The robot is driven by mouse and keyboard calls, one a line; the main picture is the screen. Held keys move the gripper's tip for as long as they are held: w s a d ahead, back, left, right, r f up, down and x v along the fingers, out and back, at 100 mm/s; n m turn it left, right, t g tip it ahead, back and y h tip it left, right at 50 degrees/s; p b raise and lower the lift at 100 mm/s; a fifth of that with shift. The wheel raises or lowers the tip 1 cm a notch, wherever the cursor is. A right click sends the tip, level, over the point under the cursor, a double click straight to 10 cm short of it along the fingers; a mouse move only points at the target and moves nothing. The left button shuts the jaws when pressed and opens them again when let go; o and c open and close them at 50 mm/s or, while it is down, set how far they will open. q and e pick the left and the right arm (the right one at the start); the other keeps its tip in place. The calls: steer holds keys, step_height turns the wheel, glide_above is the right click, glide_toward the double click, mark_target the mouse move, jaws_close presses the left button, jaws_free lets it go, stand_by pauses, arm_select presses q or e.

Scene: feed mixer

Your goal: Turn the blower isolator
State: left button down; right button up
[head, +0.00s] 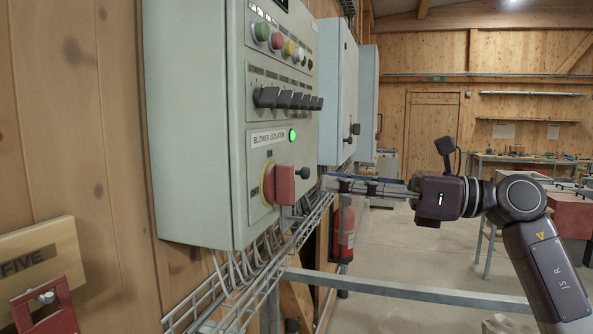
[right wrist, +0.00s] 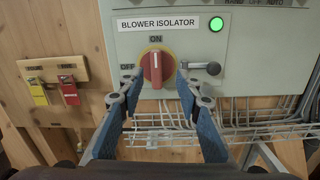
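The blower isolator is a red rotary handle (head: 284,184) on a yellow plate, low on the grey-green control panel. In the right wrist view the red handle (right wrist: 157,68) stands upright, in line with the ON mark, with OFF to its left. A green lamp (right wrist: 216,24) beside the label is lit. My right gripper (head: 328,184) points at the panel from the right. In the right wrist view its fingers (right wrist: 158,82) are spread, one on each side of the handle, with nothing held. Contact with the handle is not visible. My left gripper is out of view.
A small dark lever (right wrist: 206,69) sits just right of the isolator. A wire cable tray (head: 250,275) runs below the panel. Black switches (head: 287,99) and coloured buttons are above. A wooden board with red and yellow padlocks (right wrist: 68,90) hangs at left.

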mark_target(294, 174)
steer(key=shift+n+h, duration=0.3)
steer(key=shift+n, duration=0.2)
steer(key=p+x, duration=0.1)
steer(key=x, duration=0.1)
steer(key=r+p+x, duration=0.1)
steer(key=x, duration=0.1)
steer(key=p+x, duration=0.1)
steer(key=x, duration=0.1)
steer(key=shift+s+a+r+p, duration=0.15)
steer(key=shift+s+a+p, duration=0.2)
steer(key=shift+a, duration=0.1)
steer(key=shift+w+a, duration=0.25)
steer(key=shift+a, duration=0.2)
steer(key=shift+f, duration=0.2)
jaws_close()
